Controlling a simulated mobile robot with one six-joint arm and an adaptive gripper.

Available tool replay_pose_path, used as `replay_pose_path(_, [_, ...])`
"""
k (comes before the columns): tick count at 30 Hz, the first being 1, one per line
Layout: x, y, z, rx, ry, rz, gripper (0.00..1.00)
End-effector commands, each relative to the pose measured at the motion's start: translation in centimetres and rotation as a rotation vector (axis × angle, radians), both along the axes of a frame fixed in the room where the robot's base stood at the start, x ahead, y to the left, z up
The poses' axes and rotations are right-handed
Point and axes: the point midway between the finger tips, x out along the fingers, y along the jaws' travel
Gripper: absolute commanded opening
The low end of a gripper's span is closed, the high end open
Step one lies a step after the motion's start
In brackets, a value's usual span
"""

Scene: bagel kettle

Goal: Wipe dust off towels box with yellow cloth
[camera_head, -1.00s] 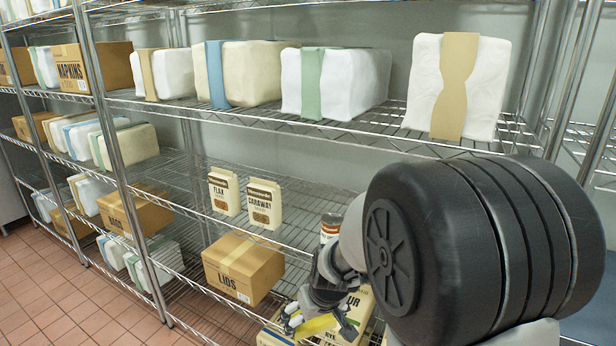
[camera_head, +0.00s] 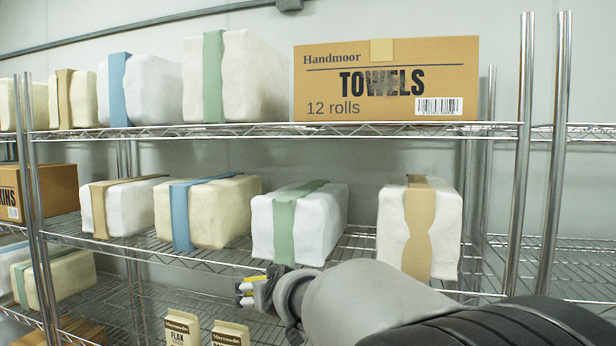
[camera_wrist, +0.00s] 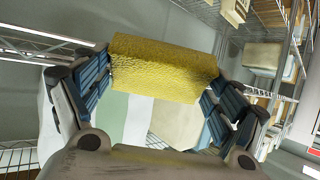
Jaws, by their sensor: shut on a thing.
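The towels box (camera_head: 330,85) is a brown cardboard carton marked "TOWELS 12 rolls". It stands on the upper wire shelf, right of the paper bundles, with a dark smudge across part of its lettering. My gripper (camera_head: 255,288) is below and left of the box, in front of the middle shelf's bundles. In the wrist view my gripper (camera_wrist: 160,85) is shut on the yellow cloth (camera_wrist: 165,65), a thick folded pad spanning between the fingers. Only a sliver of the cloth (camera_head: 250,279) shows in the head view. The cloth is apart from the box.
A green-banded bundle (camera_head: 310,226) and a tan-banded bundle (camera_head: 440,226) stand on the middle shelf near my arm. Upright chrome posts (camera_head: 522,150) rise right of the box. The upper shelf's front edge (camera_head: 250,132) runs below the box. Bags (camera_head: 181,330) stand lower down.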

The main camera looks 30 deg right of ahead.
Motion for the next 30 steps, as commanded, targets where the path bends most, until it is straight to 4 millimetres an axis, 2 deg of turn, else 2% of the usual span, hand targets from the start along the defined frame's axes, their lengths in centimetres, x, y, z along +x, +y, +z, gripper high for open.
replay_pose_path(1, [0.0,-0.3,1.6,-0.009,-0.028,-0.011,0.61])
replay_pose_path(8, [0.0,-1.6,7.6,-0.046,-0.159,-0.076,0.61])
replay_pose_path(14, [-0.7,-3.2,14.1,-0.103,-0.286,-0.155,0.61])
replay_pose_path(20, [-2.9,-5.5,24.2,-0.199,-0.463,-0.278,0.61])
replay_pose_path(24, [-5.5,-7.2,31.8,-0.286,-0.578,-0.379,0.61])
replay_pose_path(27, [-7.7,-8.3,36.5,-0.346,-0.64,-0.443,0.61])
replay_pose_path(30, [-9.7,-9.1,40.2,-0.396,-0.681,-0.493,0.61])
